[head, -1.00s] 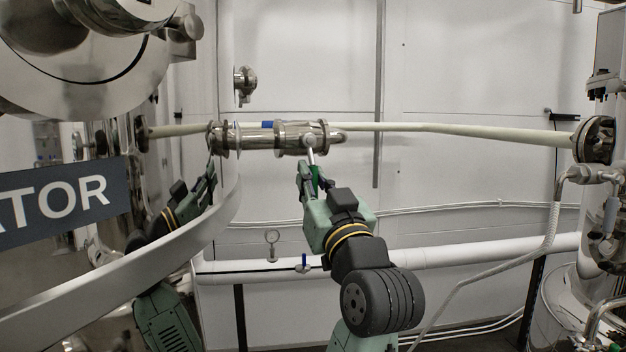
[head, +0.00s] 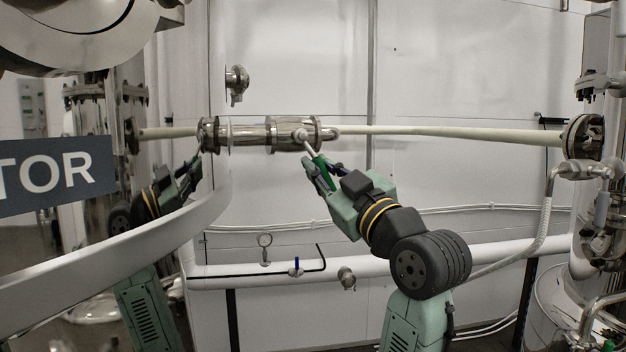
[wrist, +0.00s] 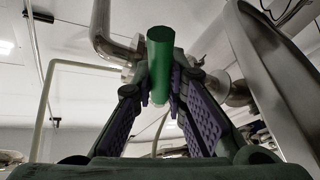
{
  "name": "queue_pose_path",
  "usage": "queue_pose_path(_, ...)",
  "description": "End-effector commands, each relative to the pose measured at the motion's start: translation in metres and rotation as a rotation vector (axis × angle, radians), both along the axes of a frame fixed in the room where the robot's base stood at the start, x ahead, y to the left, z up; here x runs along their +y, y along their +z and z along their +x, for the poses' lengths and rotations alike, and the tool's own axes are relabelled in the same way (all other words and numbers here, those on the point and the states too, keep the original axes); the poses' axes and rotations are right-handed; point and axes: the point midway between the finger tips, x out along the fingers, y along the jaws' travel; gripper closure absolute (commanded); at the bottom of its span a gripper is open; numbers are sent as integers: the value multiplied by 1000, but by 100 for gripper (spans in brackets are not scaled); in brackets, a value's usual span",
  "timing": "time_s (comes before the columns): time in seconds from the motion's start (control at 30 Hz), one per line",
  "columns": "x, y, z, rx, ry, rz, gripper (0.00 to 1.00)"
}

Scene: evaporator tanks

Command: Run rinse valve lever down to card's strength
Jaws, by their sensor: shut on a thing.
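The valve lever has a pale metal rod (head: 312,146) and a green grip (head: 321,168). It slants down and to the right from a steel valve body (head: 284,134) on the horizontal pipe line. My gripper (head: 318,172) is shut on the green grip from below right. In the wrist view, the green grip (wrist: 161,62) stands between the two purple-padded fingers. The fingers partly cover the grip in the head view. I see no card in either view.
A large steel tank with a curved rim (head: 110,258) and a dark sign (head: 55,178) stands at the left, mirroring my arm. A white pipe (head: 400,268) with a gauge (head: 264,240) and a small blue-handled valve (head: 296,264) runs below. Steel equipment stands at the right.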

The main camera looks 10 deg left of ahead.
Motion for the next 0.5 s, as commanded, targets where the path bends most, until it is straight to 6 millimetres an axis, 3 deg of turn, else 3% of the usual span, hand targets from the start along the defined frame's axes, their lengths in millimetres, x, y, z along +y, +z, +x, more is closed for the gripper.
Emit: queue_pose_path(0.5,-17,16,10,-204,-4,-314,100)
